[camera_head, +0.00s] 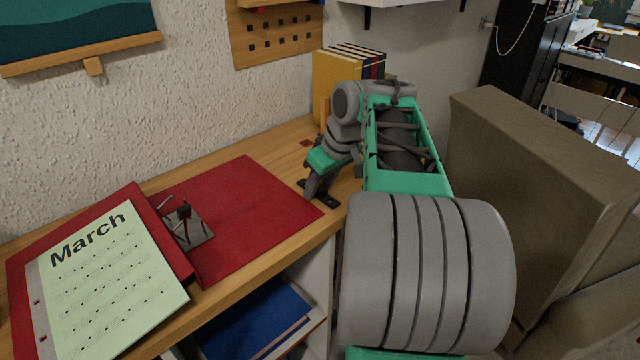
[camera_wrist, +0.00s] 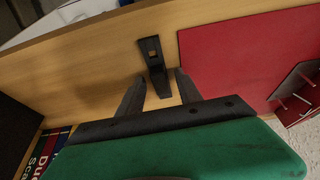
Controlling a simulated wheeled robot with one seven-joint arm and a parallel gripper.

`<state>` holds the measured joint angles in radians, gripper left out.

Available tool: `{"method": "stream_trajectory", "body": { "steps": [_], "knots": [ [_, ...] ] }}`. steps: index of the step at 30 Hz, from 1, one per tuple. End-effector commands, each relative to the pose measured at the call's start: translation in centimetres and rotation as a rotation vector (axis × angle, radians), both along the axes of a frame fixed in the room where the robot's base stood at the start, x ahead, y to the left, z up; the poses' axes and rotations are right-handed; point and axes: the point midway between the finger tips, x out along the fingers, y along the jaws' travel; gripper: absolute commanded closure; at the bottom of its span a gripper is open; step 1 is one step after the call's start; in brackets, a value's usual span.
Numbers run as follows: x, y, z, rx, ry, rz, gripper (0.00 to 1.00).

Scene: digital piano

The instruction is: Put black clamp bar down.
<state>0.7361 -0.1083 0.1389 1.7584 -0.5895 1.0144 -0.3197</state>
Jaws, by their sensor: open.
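The black clamp bar (camera_wrist: 152,52) lies on the bare wooden desk top, just beside the red mat. In the wrist view its slotted end points away from my gripper and its other end lies between my fingers. My gripper (camera_wrist: 160,76) is open, with one finger on each side of the bar and a gap showing on both sides. In the head view my gripper (camera_head: 313,192) points down at the desk by the mat's right corner. A dark end of the bar (camera_head: 330,202) shows beside it; the rest is mostly hidden.
The red mat (camera_head: 255,205) carries a small metal stand (camera_head: 186,225) with pegs. A March calendar sheet (camera_head: 105,285) lies on a red board at the left. Books (camera_head: 340,75) stand behind my arm. The desk's front edge is close to the bar.

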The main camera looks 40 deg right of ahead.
Motion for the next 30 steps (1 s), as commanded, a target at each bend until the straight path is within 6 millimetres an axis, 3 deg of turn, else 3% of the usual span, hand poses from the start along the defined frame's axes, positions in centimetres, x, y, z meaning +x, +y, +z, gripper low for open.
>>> {"method": "stream_trajectory", "body": {
  "steps": [8, 18, 21, 30],
  "knots": [
    [-0.2, -0.1, 1.4, -0.001, -0.003, -0.001, 0.57],
    [-3.4, -0.6, 9.4, -0.001, -0.002, -0.003, 0.57],
    [-4.1, -0.7, 10.8, -0.001, -0.001, -0.002, 0.57],
    [-4.6, -0.7, 11.5, 0.0, 0.0, -0.001, 0.57]
  ]
}}
